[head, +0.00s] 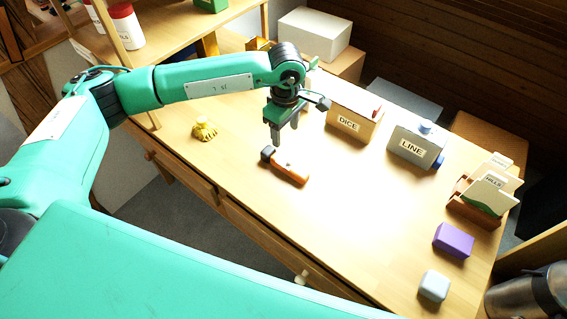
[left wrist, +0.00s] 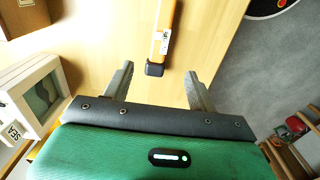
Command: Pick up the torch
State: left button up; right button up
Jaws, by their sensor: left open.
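The torch (head: 290,171) is orange with a dark end and lies on the wooden table. It also shows in the left wrist view (left wrist: 165,35), its dark end toward me and its orange body running up out of the frame. My left gripper (head: 285,138) points down just above the torch, near its dark end. In the left wrist view its two fingers (left wrist: 157,85) are apart and empty, with the torch's dark end seen beyond the gap between them. My right gripper does not show.
Boxes labelled DICE (head: 349,122) and LINE (head: 412,147) stand behind the torch to the right. A yellow object (head: 204,130) lies to its left. A card holder (head: 480,199), purple block (head: 453,240) and grey block (head: 433,286) are at the right. The table (head: 340,225) right of the torch is clear.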

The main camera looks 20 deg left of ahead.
pick_arm(q)
jog(key=p, duration=0.2)
send_over(283, 160)
jog(key=f, duration=0.7)
jog(key=shift+s+d+f, duration=0.1)
jog(key=shift+s+d, duration=0.15)
jog(key=shift+d, duration=0.15)
jog(key=shift+f, duration=0.4)
jog(key=shift+a+f, duration=0.1)
jog(key=shift+f, duration=0.4)
jog(key=f, duration=0.1)
jog(key=f+p, duration=0.1)
jog(key=f, duration=0.1)
jog(key=shift+w+a+f+p, duration=0.15)
jog(key=shift+a+f+p, duration=0.1)
jog(key=shift+f+p, duration=0.05)
jog(key=shift+f, duration=0.5)
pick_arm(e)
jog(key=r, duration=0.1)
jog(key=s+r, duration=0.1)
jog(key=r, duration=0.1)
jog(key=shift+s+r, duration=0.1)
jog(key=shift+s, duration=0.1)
pick_arm(q)
jog(key=shift+c, duration=0.2)
